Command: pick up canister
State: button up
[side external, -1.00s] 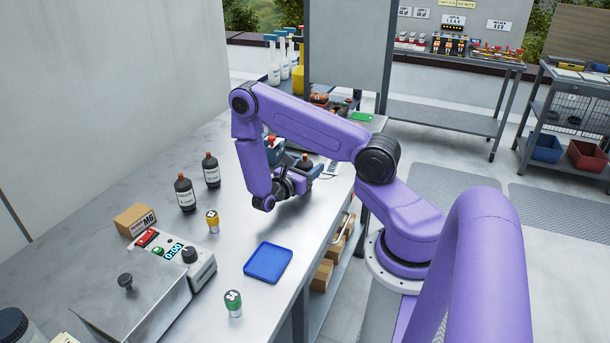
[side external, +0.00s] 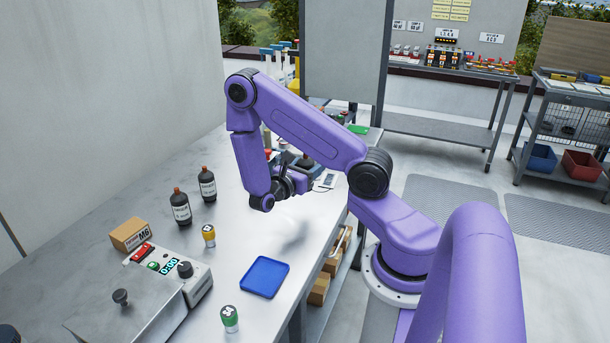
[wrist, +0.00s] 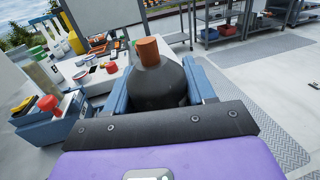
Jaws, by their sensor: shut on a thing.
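My gripper (wrist: 160,92) is shut on a dark, bottle-shaped canister (wrist: 157,88) with an orange-brown cap. In the wrist view, one blue finger lies on each side of its body, and the cap points up and away from the camera. In the side view, my arm hides most of the gripper and the canister. The gripper there is above the table (side external: 240,220), with a soft shadow on the bare tabletop below it.
Two dark labelled bottles (side external: 181,207) (side external: 207,184) stand left of my gripper. A yellow-topped container (side external: 208,236), a blue tray (side external: 264,277) and a green-topped container (side external: 229,319) are nearer the camera. A control box (side external: 180,272) stands at the front left. The middle of the table is clear.

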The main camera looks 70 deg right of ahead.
jog(key=shift+s+a+r, duration=3.25)
jog(key=shift+s+a, duration=0.35)
jog(key=shift+s, duration=0.55)
jog(key=w+a+n+t+y, duration=0.1)
jog(key=w+a+n+t, duration=0.25)
jog(key=w+t, duration=0.35)
jog(key=w+a+n+t+y, duration=0.2)
jog(key=w+n+t, duration=0.3)
jog(key=w+t, duration=0.25)
jog(key=w+a+r+n+t+y, duration=0.2)
jog(key=w+a+n+t+y, duration=0.1)
jog(key=a, duration=0.4)
jog(key=w+a+r+n+t+y, duration=0.2)
jog(key=w+a+n+t+y, duration=0.1)
jog(key=w+a+n+y, duration=0.1)
jog(key=a+n+y, duration=0.1)
jog(key=a+y, duration=0.1)
jog(key=shift+w+a+r, duration=0.25)
jog(key=shift+w+a, duration=0.05)
jog(key=shift+a, duration=0.05)
jog(key=shift+n+t, duration=0.25)
